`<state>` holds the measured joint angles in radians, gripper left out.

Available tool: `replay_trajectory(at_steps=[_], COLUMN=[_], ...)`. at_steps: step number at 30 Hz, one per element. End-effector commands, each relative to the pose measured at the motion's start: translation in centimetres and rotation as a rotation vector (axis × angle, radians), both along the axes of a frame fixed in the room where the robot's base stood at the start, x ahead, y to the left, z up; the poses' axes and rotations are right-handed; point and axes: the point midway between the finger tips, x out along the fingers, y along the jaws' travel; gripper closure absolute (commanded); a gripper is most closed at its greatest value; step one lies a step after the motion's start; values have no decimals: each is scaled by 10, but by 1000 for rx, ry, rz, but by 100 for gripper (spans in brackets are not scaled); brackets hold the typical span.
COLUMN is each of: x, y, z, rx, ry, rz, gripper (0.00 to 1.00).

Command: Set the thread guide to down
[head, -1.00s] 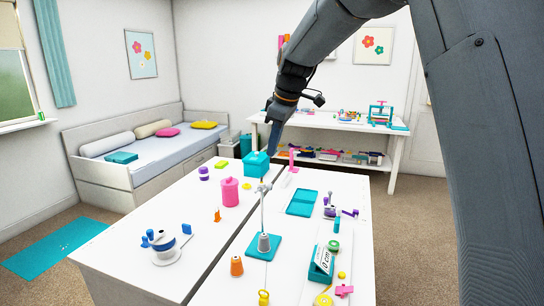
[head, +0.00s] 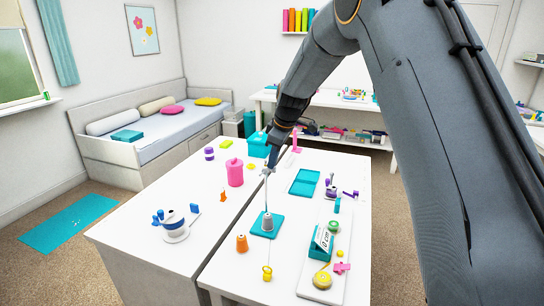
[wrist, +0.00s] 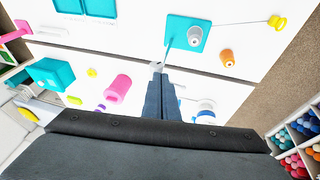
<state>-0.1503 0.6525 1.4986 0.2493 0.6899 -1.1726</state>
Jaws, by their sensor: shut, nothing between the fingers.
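The thread stand has a teal base (head: 257,231) with a grey cone spool (head: 268,223) on it and a thin upright rod. The thread guide (head: 267,171) is a small pale grey piece at the rod's top. It also shows in the wrist view as a small whitish piece (wrist: 156,66), right at my fingertips. My gripper (head: 271,158) points down at the guide, shut and empty. In the wrist view my gripper (wrist: 161,76) has its fingers together. I cannot tell whether they touch the guide. The fingers partly cover the guide's surroundings.
An orange cone (head: 242,243) stands left of the base, and a pink cylinder (head: 235,174) stands behind it. A teal tray (head: 304,182) lies to the right. A white board (head: 338,263) holds a tape measure and other small items.

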Motion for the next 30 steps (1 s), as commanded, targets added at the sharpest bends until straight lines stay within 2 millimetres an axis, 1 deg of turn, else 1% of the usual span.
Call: replay_trajectory(at_steps=[8, 11, 14, 27, 30], x=[0, 0, 1, 1, 0], y=[0, 0, 0, 0, 0], z=[-1, -8, -23, -101, -115], rx=[0, 0, 1, 0, -1], ry=[0, 0, 1, 2, 1], rz=[0, 0, -1, 0, 0], gripper=[100, 100, 100, 100, 100])
